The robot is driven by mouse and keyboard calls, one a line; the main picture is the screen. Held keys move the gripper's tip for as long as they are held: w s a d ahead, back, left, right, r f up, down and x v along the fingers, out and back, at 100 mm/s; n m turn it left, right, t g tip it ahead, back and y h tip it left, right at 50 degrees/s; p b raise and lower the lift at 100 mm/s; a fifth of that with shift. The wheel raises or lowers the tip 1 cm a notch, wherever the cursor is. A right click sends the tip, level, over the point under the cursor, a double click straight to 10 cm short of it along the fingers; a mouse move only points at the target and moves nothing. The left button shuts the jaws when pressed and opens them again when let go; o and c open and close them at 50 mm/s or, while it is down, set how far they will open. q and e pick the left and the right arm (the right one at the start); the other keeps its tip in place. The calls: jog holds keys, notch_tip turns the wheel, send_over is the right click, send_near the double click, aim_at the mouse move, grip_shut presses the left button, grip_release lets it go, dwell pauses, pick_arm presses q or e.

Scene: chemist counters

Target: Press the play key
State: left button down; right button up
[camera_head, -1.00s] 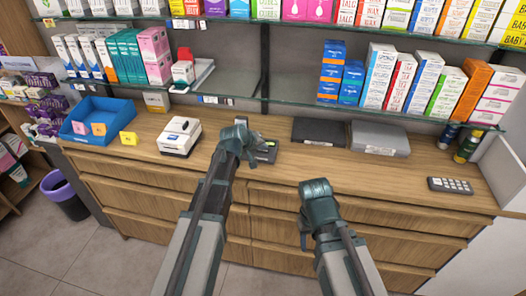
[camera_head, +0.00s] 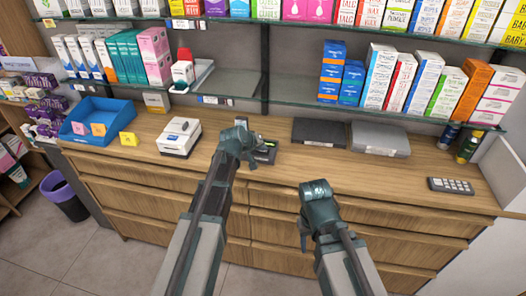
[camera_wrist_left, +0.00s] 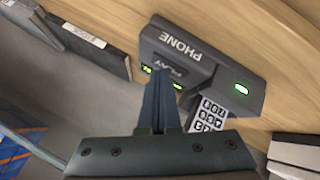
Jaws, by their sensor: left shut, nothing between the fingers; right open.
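The phone unit (camera_wrist_left: 205,75), a dark box with the words PHONE and PLAY, lies on the wooden counter. It also shows in the head view (camera_head: 266,152), partly hidden by my left wrist. Its play key (camera_wrist_left: 172,71) is dark, with green lights near it. My left gripper (camera_wrist_left: 161,75) is shut and empty, its fingertips over the lower edge of the play key; I cannot tell whether they touch it. In the head view my left gripper (camera_head: 250,163) is at the phone's left side. My right gripper (camera_head: 303,240) is open, in front of the drawers.
A white device (camera_head: 180,137) stands left of the phone, beside a blue tray (camera_head: 92,112). A black flat case (camera_head: 318,132) and a grey case (camera_head: 380,139) lie to the right. A keypad (camera_head: 450,186) lies near the right end. Glass shelves with boxes hang above.

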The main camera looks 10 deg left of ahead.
aim_at(262, 153)
pick_arm(q)
jog(key=shift+r+p, duration=0.55)
jog(key=shift+r, duration=0.1)
notch_tip(262, 153, up, 5)
jog(key=p, duration=0.5)
jog(key=shift+r, duration=0.1)
dwell(0.5)
jog(key=s+d+f+m+g+y, duration=0.1)
jog(key=s+d+f+m+g, duration=0.25)
jog(key=s, duration=0.55)
jog(key=s+d+f+m+g, duration=0.2)
jog(key=s+d, duration=0.3)
jog(key=s, duration=0.3)
jog(key=s+f+m+g+y, duration=0.1)
jog(key=s+m+g+y, duration=0.2)
jog(key=s, duration=1.2)
jog(key=shift+y, duration=0.3)
